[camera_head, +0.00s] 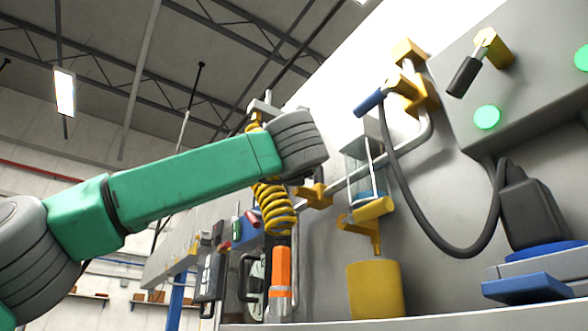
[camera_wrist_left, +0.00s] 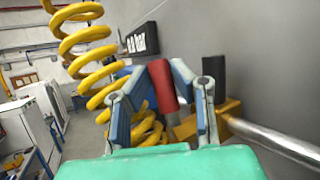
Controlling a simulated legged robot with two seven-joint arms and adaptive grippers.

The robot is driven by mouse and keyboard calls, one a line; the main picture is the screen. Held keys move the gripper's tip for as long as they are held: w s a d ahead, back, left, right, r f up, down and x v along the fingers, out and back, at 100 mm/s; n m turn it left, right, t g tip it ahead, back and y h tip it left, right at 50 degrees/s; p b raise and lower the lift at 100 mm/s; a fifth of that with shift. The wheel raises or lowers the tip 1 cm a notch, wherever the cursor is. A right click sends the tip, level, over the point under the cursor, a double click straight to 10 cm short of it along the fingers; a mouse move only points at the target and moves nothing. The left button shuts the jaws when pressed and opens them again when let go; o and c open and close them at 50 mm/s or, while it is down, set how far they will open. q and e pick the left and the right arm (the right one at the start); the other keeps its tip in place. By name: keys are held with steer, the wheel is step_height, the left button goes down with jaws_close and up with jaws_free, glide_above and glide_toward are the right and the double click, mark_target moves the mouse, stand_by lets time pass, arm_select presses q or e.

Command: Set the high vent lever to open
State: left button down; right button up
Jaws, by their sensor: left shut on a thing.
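In the left wrist view my left gripper (camera_wrist_left: 168,84) is shut on a red handle (camera_wrist_left: 163,88), with a finger on each side of it. I take this handle to be the vent lever's. It stands roughly upright in front of a yellow valve body (camera_wrist_left: 222,115), which joins a metal pipe (camera_wrist_left: 275,143). A black upright cylinder (camera_wrist_left: 214,75) stands just right of the fingers. My right gripper is in neither view.
A coiled yellow hose (camera_head: 272,208) hangs close to my left wrist and shows beside the gripper (camera_wrist_left: 88,52). A blue-handled lever (camera_head: 369,102), a black-handled lever (camera_head: 463,77) and a black cable (camera_head: 440,245) are farther right. A yellow cylinder (camera_head: 376,290) stands below.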

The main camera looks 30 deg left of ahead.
arm_select(q)
steer(key=shift+w+d+f, duration=0.2)
steer(key=shift+w+f, duration=0.1)
steer(key=shift+f, duration=0.1)
stand_by(0.8)
steer(key=c, duration=1.4)
jaws_free()
steer(key=shift+w, duration=0.15)
steer(key=shift+c, duration=0.2)
steer(key=shift+s+d+r, duration=0.15)
steer(key=shift+s+r, duration=0.1)
steer(key=shift+s, duration=0.05)
steer(key=v, duration=1.1)
steer(key=shift+d+f, duration=0.2)
steer(key=shift+d, duration=0.2)
steer(key=shift+s+a, duration=0.1)
